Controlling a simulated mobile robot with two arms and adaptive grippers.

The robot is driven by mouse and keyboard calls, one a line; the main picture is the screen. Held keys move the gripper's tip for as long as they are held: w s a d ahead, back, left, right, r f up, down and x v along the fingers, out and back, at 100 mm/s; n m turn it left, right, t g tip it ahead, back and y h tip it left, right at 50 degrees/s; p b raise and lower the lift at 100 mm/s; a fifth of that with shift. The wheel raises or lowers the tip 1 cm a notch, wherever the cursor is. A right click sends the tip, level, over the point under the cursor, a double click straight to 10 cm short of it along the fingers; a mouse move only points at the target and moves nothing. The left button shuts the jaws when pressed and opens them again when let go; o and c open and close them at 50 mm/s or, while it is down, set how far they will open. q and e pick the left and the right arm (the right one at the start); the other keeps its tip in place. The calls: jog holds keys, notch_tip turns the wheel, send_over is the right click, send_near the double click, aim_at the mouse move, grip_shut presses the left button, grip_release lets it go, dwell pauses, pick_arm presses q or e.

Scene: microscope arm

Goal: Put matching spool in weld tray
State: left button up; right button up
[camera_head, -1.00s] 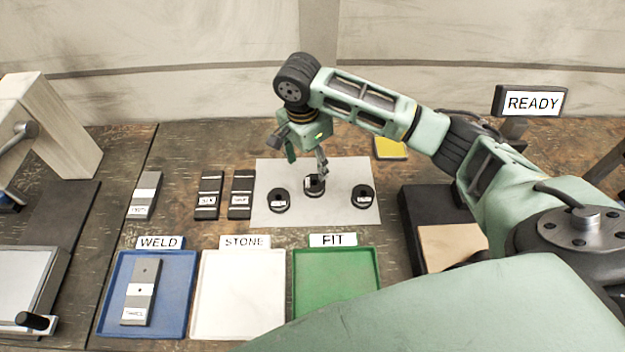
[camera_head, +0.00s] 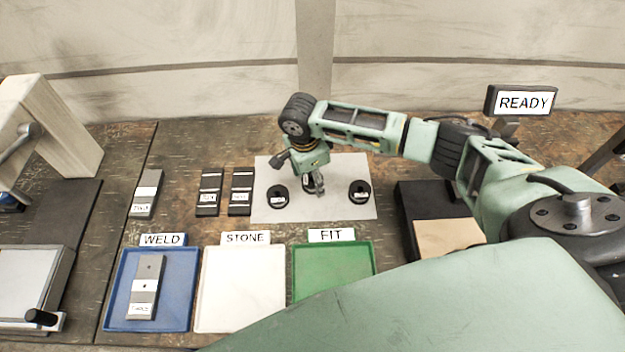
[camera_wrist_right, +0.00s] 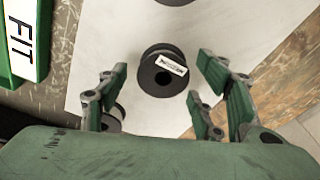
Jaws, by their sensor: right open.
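Three black spools with white labels stand in a row on a pale sheet (camera_head: 345,207): a left spool (camera_head: 277,197), a middle spool (camera_head: 309,185) partly hidden by my gripper, and a right spool (camera_head: 359,192). My right gripper (camera_head: 316,186) is open above the middle spool. In the right wrist view the middle spool (camera_wrist_right: 163,72) lies ahead of the open fingers, its label too small to read. Another spool (camera_wrist_right: 112,118) is partly hidden behind a finger. The blue weld tray (camera_head: 183,300) holds a grey block (camera_head: 147,287). My left gripper is not in view.
The white STONE tray (camera_head: 240,290) and green FIT tray (camera_head: 333,270) stand right of the weld tray. Several labelled blocks, one here (camera_head: 146,194), lie left of the sheet. A dark box (camera_head: 408,205) stands at right. A READY sign (camera_head: 523,102) stands behind.

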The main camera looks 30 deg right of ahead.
jog(key=shift+c, duration=0.4)
jog(key=c, duration=1.4)
jog(key=shift+o, duration=0.2)
jog(key=shift+r, duration=0.1)
jog(key=shift+r, duration=0.5)
notch_tip(320, 180, up, 3)
jog(key=shift+f+b, duration=0.1)
jog(key=shift+b, duration=0.5)
jog(key=s+d+r+b, duration=0.1)
jog(key=s+d+r, duration=0.5)
jog(key=s, duration=0.3)
jog(key=shift+s+d+r, duration=0.25)
jog(key=shift+s+r, duration=0.1)
jog(key=shift+r, duration=0.2)
